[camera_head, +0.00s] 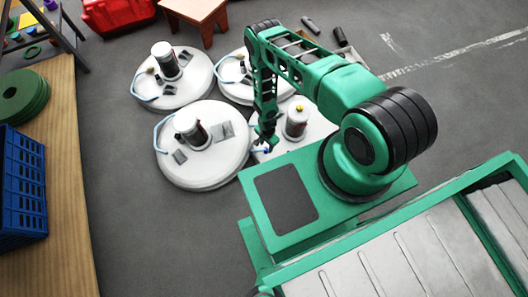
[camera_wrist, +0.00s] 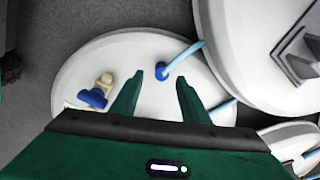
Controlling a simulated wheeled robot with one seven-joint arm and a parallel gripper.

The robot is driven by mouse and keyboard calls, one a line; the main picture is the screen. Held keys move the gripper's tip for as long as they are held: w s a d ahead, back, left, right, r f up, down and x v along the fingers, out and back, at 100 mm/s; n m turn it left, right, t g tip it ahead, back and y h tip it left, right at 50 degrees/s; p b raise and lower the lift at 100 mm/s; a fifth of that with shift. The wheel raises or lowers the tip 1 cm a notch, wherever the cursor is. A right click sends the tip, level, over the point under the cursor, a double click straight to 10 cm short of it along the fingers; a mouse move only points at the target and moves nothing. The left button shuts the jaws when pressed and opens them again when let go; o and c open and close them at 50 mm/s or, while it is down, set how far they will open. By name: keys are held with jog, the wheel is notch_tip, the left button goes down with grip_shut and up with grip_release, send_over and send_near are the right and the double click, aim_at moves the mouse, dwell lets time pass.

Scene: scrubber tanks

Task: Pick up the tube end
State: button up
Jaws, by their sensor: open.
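In the wrist view, the dark blue tube end (camera_wrist: 162,71) is on a light blue tube that comes in from the upper right. It shows over the white round tank top (camera_wrist: 75,62), between the two fingertips of my gripper (camera_wrist: 159,78) in the picture. My gripper's green fingers are open with nothing held; I cannot tell the height gap to the tube end. In the head view my gripper (camera_head: 265,136) points down over the tank nearest my base, and a small blue spot shows just below it; my arm and base hide part of that tank.
A beige fitting with a blue part (camera_wrist: 97,92) sits left of the fingers. Another white tank (camera_wrist: 245,50) is close at right. More tanks (camera_head: 200,165) with cylinders and light blue tubes stand around. A wooden bench with a blue crate (camera_head: 22,185) lies left; grey floor is free between.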

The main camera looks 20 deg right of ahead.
aim_at(266, 149)
jog(key=f, duration=0.4)
jog(key=shift+w, duration=0.2)
grip_shut()
jog(key=shift+r, duration=0.1)
